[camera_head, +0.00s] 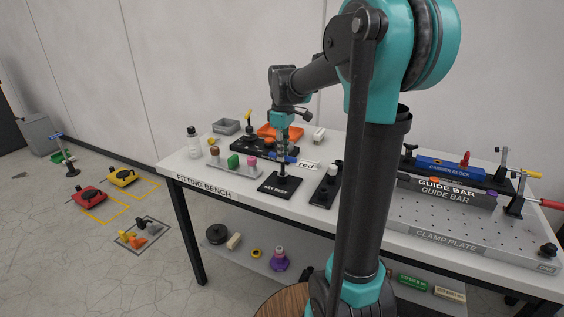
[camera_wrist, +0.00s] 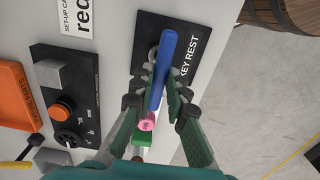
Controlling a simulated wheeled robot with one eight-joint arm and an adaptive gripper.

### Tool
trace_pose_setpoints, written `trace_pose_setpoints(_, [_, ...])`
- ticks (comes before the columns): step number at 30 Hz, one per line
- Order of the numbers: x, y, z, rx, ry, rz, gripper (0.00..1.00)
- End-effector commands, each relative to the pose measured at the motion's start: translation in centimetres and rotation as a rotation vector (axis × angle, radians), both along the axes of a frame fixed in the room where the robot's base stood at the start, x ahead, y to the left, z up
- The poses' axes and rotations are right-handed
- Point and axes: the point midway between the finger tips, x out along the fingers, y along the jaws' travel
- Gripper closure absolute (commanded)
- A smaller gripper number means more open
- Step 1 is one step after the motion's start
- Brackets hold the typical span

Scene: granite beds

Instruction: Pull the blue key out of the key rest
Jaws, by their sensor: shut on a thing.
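The blue key (camera_wrist: 164,62) shows as a long blue bar between my fingers in the wrist view. In the head view a bit of its blue (camera_head: 290,159) shows beside my gripper. My gripper (camera_wrist: 162,78) is shut on the blue key; in the head view my gripper (camera_head: 283,152) points down over the key rest. The key rest (camera_head: 272,188) is a black labelled plate with a short upright post, near the bench's front edge; the plate (camera_wrist: 190,40) also shows in the wrist view. The key's lower end is hidden, so I cannot tell whether it is in the post.
A rack with green (camera_head: 233,160) and pink pieces stands left of the key rest. A black panel with an orange knob (camera_wrist: 62,109) and an orange tray (camera_wrist: 14,95) lie behind. A black holder (camera_head: 326,187) stands close on the right. The clamp plate (camera_head: 445,236) fills the bench's right.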

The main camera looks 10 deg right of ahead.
Motion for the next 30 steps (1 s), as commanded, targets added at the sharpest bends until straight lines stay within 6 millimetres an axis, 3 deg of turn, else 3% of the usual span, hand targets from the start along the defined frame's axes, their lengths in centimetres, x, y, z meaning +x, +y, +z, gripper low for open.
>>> trace_pose_setpoints(30, [0.0,0.0,1.3,0.000,0.000,0.000,1.00])
